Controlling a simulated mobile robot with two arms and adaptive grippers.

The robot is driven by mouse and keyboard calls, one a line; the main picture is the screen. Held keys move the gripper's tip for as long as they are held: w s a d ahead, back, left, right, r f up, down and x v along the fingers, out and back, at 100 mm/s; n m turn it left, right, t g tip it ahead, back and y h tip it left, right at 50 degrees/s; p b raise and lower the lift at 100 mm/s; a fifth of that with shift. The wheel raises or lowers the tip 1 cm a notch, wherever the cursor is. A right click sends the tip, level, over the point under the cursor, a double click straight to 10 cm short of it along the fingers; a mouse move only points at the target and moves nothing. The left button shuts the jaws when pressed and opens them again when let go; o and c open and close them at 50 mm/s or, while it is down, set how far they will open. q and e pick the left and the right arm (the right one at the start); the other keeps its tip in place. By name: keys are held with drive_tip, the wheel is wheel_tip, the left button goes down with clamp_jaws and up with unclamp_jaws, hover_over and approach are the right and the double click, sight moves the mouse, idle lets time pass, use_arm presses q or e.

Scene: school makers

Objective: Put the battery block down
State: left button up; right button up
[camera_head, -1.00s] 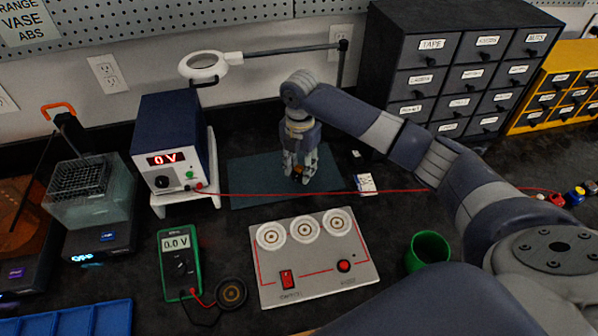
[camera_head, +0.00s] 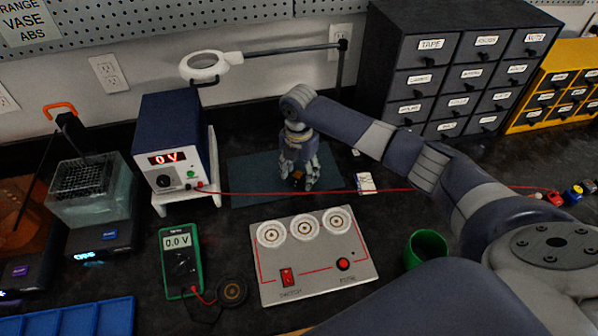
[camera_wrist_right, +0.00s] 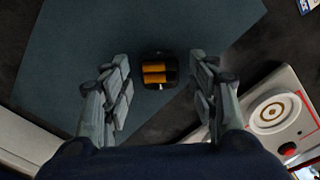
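The battery block (camera_wrist_right: 158,73), black with orange cells, sits on the dark teal mat between the fingers in the right wrist view, with a gap on each side. In the head view the battery block (camera_head: 298,178) shows small and partly hidden by the fingers. My right gripper (camera_head: 298,184) is over the mat (camera_head: 245,180), pointing down. In the wrist view my right gripper (camera_wrist_right: 160,85) has its fingers spread and not touching the block. My left gripper is not in view.
A grey board (camera_head: 318,280) with three round sockets lies in front of the mat. A power supply (camera_head: 170,140) and a multimeter (camera_head: 180,260) stand to the left. A red wire (camera_head: 400,190) runs across the bench. A green cup (camera_head: 426,248) stands right of the board.

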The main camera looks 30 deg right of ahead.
sight(299, 176)
drive_tip(key=shift+r, duration=0.1)
wheel_tip(299, 176, up, 12)
drive_tip(key=shift+b, duration=0.45)
drive_tip(key=shift+r, duration=0.1)
idle(0.4)
